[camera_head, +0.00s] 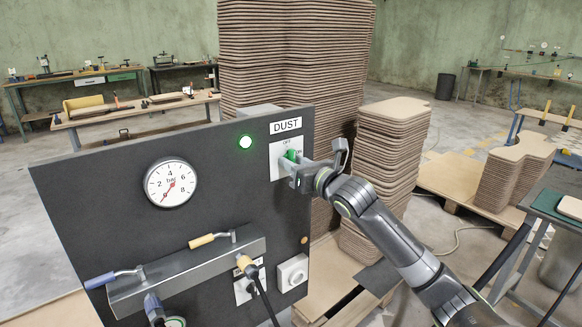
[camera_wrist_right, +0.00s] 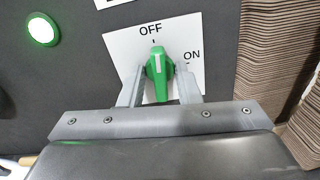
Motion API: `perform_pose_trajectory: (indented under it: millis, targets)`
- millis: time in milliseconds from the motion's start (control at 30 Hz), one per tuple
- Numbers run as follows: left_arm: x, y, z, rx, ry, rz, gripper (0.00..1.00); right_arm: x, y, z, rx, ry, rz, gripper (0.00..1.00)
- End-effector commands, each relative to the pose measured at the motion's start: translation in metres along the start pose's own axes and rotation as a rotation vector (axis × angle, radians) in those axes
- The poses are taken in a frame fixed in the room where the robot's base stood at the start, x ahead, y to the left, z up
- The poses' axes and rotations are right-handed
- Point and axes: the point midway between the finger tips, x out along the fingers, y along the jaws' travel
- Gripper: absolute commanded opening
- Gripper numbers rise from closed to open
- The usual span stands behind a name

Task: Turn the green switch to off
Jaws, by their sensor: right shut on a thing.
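The green switch (camera_wrist_right: 159,68) is a knob on a white plate (camera_wrist_right: 116,47) marked OFF at the top and ON at the right. In the right wrist view its narrow end points up, close to the OFF tick. In the head view the switch (camera_head: 291,155) sits below the DUST label (camera_head: 286,125), partly hidden by my gripper. My right gripper (camera_head: 293,168) is shut on the switch, with one finger on each side of it, as the right wrist view (camera_wrist_right: 158,88) shows. My left gripper is not in view.
A round green lamp (camera_head: 245,142) glows on the dark panel (camera_head: 100,185). The panel also carries a pressure gauge (camera_head: 171,183), a metal bar with levers (camera_head: 190,272) and a white knob (camera_head: 292,273). Stacked curved boards (camera_head: 388,150) stand close behind and right of the panel.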

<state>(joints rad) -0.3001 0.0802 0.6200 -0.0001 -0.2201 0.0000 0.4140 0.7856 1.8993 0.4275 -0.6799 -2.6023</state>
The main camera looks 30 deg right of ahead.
Motion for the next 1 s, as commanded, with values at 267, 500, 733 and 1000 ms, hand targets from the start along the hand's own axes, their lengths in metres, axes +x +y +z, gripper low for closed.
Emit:
perform_pose_trajectory:
  millis: [267,500,733,1000]
  targets:
    - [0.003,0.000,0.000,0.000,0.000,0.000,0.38,0.000,0.000,0.000,-0.065,0.001,0.000,0.35]
    - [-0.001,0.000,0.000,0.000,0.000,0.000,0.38,-0.007,-0.001,0.000,-0.066,0.002,-0.001,0.35]
    - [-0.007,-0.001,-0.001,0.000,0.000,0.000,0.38,-0.030,-0.001,0.001,-0.067,0.003,-0.002,0.35]
    - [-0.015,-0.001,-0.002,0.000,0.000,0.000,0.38,-0.058,-0.001,0.001,-0.067,0.002,-0.001,0.35]
